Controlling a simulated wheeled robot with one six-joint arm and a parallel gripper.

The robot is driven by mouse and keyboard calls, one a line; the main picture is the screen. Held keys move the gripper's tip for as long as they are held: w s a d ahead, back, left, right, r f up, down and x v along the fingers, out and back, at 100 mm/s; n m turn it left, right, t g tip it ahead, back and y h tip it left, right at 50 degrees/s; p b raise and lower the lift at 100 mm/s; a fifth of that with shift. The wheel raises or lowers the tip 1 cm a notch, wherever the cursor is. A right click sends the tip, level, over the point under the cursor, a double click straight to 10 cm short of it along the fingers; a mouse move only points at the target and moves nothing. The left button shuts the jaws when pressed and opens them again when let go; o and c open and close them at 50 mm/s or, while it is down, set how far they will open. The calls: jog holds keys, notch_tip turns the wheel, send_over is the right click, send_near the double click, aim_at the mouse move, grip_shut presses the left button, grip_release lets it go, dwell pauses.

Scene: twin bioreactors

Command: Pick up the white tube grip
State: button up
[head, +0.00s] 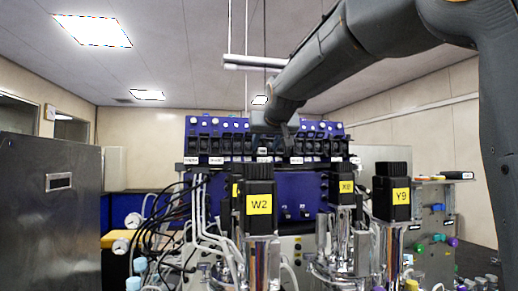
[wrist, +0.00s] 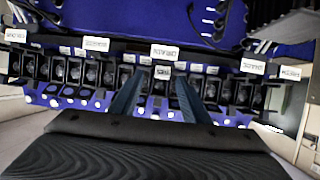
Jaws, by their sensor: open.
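I cannot single out the white tube grip with certainty. White tubes (head: 199,205) hang down the left front of the blue bioreactor unit in the head view. My gripper (head: 284,140) is in front of the upper panel, near its middle. In the wrist view my gripper (wrist: 160,78) shows two dark blue-grey fingers, spread apart with nothing held between them. They point at the row of black pump heads (wrist: 92,73), which has white labels. Whether the fingertips touch the row cannot be told.
Black motors labelled W2 (head: 259,204), X8 (head: 346,187) and Y9 (head: 400,196) stand on vessels in front of the unit. Dark cables (head: 150,225) loop at the left. A metal cabinet (head: 50,200) stands far left.

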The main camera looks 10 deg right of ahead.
jog(key=shift+p+x, duration=0.5)
jog(key=shift+x, duration=0.85)
jog(key=shift+a, duration=0.15)
grip_shut()
jog(key=shift+r, duration=0.3)
